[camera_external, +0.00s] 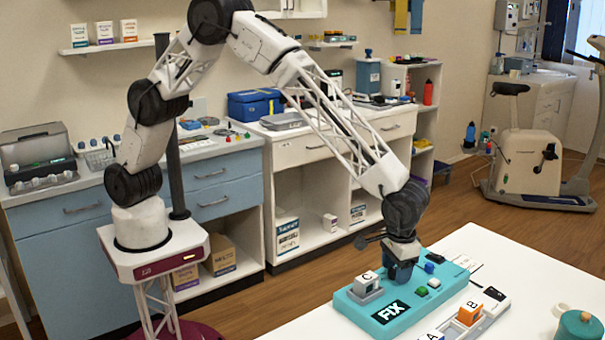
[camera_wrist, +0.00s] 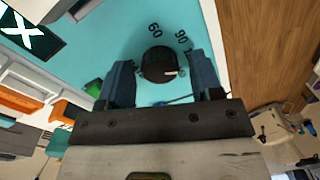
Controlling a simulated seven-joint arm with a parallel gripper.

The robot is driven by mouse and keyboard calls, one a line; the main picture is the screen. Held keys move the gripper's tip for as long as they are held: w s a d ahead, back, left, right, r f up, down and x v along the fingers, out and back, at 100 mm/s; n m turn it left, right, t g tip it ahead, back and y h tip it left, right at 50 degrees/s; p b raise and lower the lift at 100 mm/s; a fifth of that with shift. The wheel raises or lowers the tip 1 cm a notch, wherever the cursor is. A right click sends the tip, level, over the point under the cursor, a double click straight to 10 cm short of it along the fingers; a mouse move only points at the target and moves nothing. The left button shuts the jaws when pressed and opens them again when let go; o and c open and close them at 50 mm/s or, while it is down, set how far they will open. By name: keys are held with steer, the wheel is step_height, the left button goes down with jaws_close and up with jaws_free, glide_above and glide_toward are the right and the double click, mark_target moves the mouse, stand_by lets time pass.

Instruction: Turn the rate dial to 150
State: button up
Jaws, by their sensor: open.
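The rate dial (camera_wrist: 158,62) is a round black knob on a teal panel (camera_wrist: 100,45). A short white mark on it lies toward its right edge in the wrist view. The numbers 60 and 90 are printed above it; a further number beside the right finger is mostly hidden. My gripper (camera_wrist: 161,74) is open, with one blue finger on each side of the dial; whether they touch it I cannot tell. In the external view my gripper (camera_external: 402,268) points down over the teal panel (camera_external: 440,288) and hides the dial.
In front, a tray holds an orange block marked B (camera_external: 469,313). A teal jar (camera_external: 580,325) stands at right on the white table (camera_external: 530,265).

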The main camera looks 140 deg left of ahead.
steer(key=c, duration=0.9)
steer(key=shift+m, duration=0.5)
steer(key=m, duration=0.3)
steer(key=shift+d+m, duration=0.1)
steer(key=shift+m, duration=2.4)
steer(key=o, duration=0.9)
